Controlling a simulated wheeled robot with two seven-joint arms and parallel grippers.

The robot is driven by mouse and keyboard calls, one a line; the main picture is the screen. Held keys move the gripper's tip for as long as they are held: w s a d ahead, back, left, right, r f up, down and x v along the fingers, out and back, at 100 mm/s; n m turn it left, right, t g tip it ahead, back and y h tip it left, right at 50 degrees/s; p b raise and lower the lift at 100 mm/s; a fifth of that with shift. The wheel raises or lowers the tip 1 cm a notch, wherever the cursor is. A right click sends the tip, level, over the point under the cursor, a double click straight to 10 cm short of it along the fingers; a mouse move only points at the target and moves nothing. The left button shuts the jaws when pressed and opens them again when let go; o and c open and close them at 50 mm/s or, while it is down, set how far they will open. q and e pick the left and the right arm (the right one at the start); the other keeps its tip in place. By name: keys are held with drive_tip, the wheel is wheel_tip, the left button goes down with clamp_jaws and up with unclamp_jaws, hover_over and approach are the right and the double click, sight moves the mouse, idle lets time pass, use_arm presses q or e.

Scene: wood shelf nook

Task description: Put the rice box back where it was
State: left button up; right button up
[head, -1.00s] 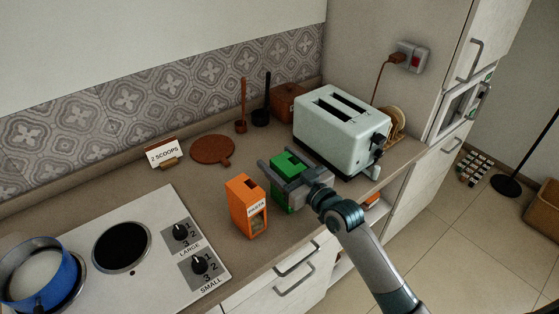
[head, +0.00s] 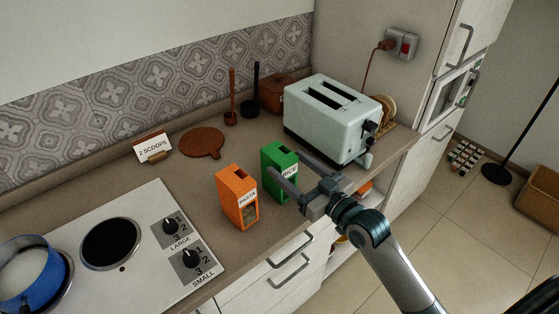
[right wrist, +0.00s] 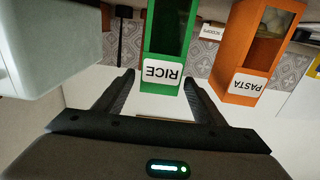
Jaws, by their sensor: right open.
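The green rice box (head: 277,166) stands upright on the counter, just right of the orange pasta box (head: 238,196). My right gripper (head: 290,170) is open and empty at the front right of the rice box, pointing at it. In the right wrist view the rice box (right wrist: 168,45), with its RICE label upside down, is ahead of and between the open fingers (right wrist: 163,85). The pasta box (right wrist: 255,50) shows beside it there. My left gripper is not in view.
A pale green toaster (head: 330,118) stands close on the right of the rice box. The stove (head: 150,225) with a blue pot (head: 30,280) is at the left. The counter's front edge is near.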

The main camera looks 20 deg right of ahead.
drive_tip(key=shift+b+v, duration=0.3)
drive_tip(key=shift+v, duration=1.4)
